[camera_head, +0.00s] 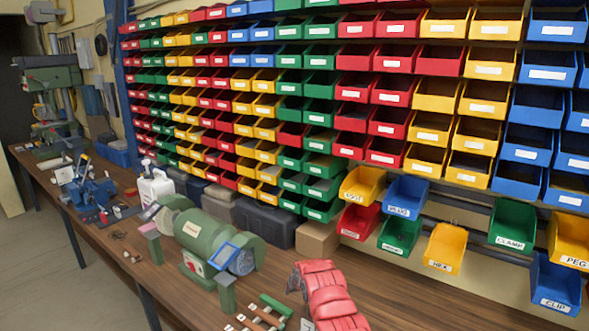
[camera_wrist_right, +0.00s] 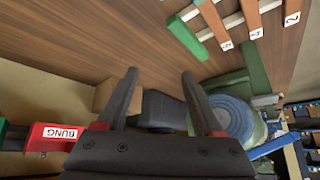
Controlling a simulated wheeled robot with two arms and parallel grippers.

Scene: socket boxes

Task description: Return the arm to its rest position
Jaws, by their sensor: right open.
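My right gripper (camera_wrist_right: 158,78) shows in the right wrist view, with its two dark fingers apart and nothing between them. It points over the wooden workbench. A red bin labelled BUNG (camera_wrist_right: 52,137) is at the lower left of the wrist view, beside the gripper's base in the picture. The slatted rack with orange, labelled strips (camera_wrist_right: 215,25) is at the top right, apart from the fingers. It also shows at the bottom of the head view (camera_head: 258,318).
A green bench grinder (camera_head: 206,236) stands on the bench (camera_head: 120,236), with a cardboard box (camera_head: 317,239) behind it. Labelled bins such as HEX (camera_head: 445,247) and CLIP (camera_head: 556,283) hang at right, below a wall of coloured bins.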

